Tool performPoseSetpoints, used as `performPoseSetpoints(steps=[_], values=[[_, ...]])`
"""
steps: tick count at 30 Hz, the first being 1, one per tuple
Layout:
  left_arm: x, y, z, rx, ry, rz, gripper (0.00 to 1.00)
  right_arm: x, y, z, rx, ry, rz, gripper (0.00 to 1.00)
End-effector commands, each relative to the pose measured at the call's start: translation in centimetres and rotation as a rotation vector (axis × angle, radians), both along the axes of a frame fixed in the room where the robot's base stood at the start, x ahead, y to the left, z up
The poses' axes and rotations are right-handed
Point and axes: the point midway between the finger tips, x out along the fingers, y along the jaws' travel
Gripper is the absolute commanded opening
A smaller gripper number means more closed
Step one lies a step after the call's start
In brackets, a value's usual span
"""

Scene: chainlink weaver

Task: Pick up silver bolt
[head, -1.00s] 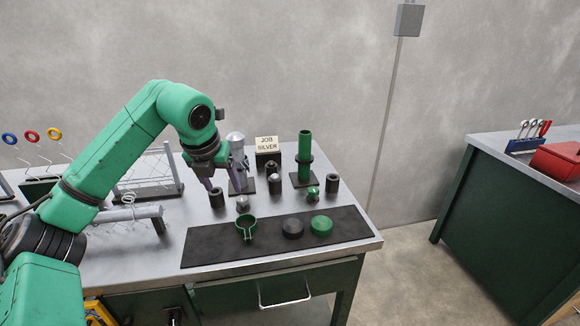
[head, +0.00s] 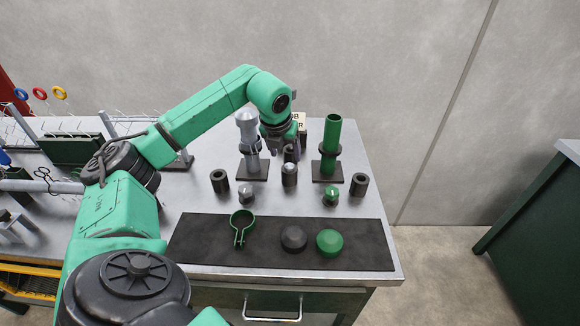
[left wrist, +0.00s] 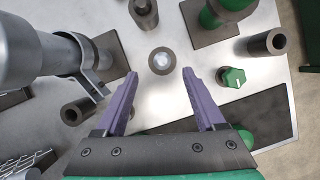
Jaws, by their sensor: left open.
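The silver bolt, as I take it, is the small upright piece with a bright round top (head: 289,170) in the middle of the bench, with a darker body below. In the left wrist view its round top (left wrist: 162,60) sits just beyond and between my fingertips, not gripped. My left gripper (left wrist: 160,74) is open and empty, its purple fingers to either side of that top. In the head view the left gripper (head: 284,146) hangs just above and behind the bolt, partly hidden by its own wrist. My right gripper is not in view.
A silver column (head: 248,135) and a green column (head: 331,140) stand close on either side. Dark tubes (head: 219,182) (head: 359,184), a silver knob (head: 246,194) and a green knob (head: 330,195) surround the bolt. A black mat (head: 270,258) holds a green clamp and two caps.

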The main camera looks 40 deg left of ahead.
Motion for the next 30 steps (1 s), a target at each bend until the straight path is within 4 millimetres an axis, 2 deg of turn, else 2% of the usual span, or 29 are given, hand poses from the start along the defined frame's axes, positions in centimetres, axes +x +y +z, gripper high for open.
performPoseSetpoints(steps=[6,9,15,17,18,21,30], values=[[1.4,0.3,-3.4,-0.002,0.004,0.000,0.71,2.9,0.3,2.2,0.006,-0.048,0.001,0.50],[1.8,0.5,-4.6,-0.001,0.002,0.001,0.71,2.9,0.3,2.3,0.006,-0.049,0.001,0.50],[1.9,0.5,-4.8,0.000,0.000,0.000,0.71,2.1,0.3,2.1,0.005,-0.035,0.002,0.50],[1.9,0.5,-4.8,0.000,0.000,0.000,0.48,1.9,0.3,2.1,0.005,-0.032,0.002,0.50],[1.9,0.5,-4.8,0.000,0.000,0.000,0.33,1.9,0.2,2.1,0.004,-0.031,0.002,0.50],[1.9,0.5,-4.8,0.000,0.000,0.000,0.00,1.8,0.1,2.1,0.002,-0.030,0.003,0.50],[1.9,0.5,-4.6,0.000,-0.001,0.001,0.00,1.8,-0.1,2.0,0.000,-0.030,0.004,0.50]])
